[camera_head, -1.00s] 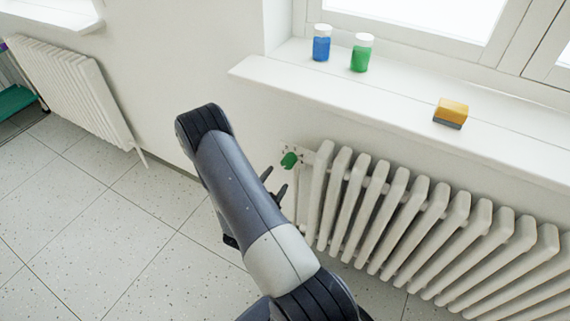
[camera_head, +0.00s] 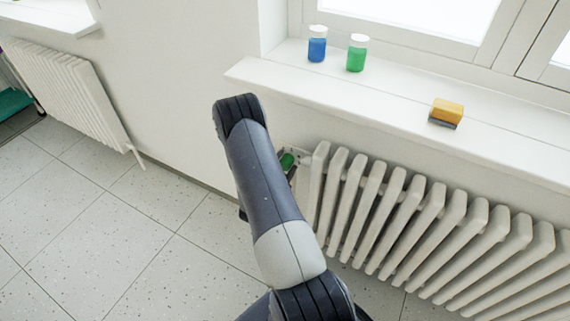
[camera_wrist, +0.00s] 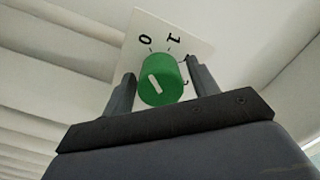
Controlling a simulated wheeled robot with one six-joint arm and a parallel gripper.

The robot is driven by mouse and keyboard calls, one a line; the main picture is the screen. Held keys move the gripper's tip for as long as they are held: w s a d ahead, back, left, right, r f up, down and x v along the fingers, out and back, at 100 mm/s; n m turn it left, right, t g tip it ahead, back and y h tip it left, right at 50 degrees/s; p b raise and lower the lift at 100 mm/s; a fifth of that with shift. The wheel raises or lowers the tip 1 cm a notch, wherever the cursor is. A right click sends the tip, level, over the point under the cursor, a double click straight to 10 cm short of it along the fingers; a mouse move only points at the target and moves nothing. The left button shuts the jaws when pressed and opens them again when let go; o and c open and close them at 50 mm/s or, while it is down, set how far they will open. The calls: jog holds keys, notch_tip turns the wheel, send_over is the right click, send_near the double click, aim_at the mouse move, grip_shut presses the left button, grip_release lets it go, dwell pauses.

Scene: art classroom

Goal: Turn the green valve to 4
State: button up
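The green valve (camera_head: 286,161) is at the left end of the radiator, partly hidden by my arm in the head view. In the wrist view the green valve (camera_wrist: 165,88) is a round knob with a white line on its face, slanting to the upper left. Behind it a white plate (camera_wrist: 190,38) shows 0 and 1; other marks are mostly hidden. My gripper (camera_wrist: 162,70) has one finger on each side of the knob, with narrow gaps that look open; contact is unclear. In the head view my arm hides most of the gripper.
The white radiator (camera_head: 400,215) runs right from the valve. Above it, the windowsill (camera_head: 375,97) holds a blue jar (camera_head: 317,47), a green jar (camera_head: 356,55) and a yellow sponge-like block (camera_head: 446,111). Another radiator (camera_head: 75,90) stands at the left. Tiled floor (camera_head: 110,220) is clear.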

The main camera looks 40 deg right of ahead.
jog(key=c, duration=0.8)
